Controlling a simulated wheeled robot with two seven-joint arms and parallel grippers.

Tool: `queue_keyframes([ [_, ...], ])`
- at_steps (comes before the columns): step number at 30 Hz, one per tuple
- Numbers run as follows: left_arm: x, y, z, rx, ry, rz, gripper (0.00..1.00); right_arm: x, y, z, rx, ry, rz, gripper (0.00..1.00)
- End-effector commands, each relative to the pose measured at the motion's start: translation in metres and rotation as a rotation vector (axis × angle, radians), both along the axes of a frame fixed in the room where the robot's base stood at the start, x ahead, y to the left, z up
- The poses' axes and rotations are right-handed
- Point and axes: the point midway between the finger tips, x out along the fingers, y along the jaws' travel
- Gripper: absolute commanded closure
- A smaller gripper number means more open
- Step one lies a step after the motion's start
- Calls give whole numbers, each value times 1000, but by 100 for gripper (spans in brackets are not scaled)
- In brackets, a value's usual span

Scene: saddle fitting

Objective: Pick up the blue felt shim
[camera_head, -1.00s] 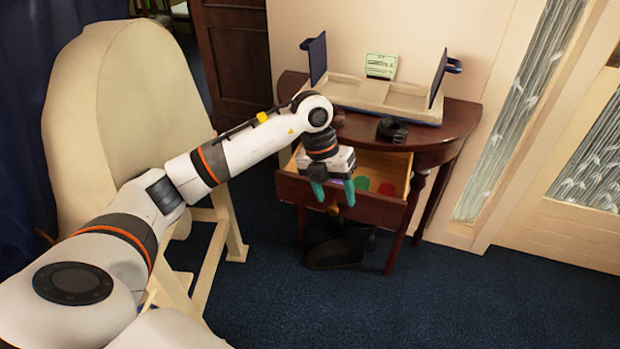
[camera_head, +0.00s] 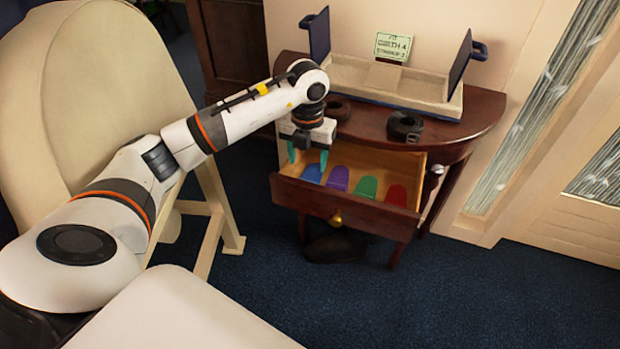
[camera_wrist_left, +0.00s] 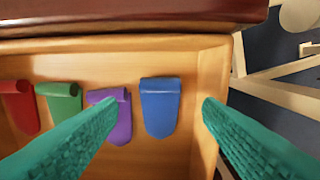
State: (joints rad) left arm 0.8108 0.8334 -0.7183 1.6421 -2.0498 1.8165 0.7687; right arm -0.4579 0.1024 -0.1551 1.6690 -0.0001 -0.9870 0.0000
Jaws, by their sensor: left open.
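The blue felt shim (camera_head: 311,173) lies at the left end of the open drawer, beside a purple shim (camera_head: 338,178). In the left wrist view the blue shim (camera_wrist_left: 160,107) lies flat on the drawer floor, its upper end curled, between my two teal fingers as seen. My left gripper (camera_head: 307,160) is open and empty, above the left end of the drawer. In the left wrist view, my left gripper (camera_wrist_left: 155,110) has one finger overlapping the purple shim and the other near the drawer's side wall. My right gripper is not in view.
The drawer (camera_head: 345,208) also holds a green shim (camera_head: 365,188) and a red shim (camera_head: 396,195).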

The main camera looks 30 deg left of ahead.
Motion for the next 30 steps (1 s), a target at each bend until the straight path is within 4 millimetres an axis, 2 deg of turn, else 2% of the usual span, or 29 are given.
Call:
queue_keyframes([
  [5,0,0,-15,0,1,0,40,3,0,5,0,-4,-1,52],
  [12,-1,-1,-54,0,2,0,40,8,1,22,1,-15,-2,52],
  [15,0,0,-63,0,1,0,40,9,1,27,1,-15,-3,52],
  [23,0,0,-65,0,-1,-1,40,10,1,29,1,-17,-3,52],
  [30,0,0,-65,0,-1,-1,73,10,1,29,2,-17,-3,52],
])
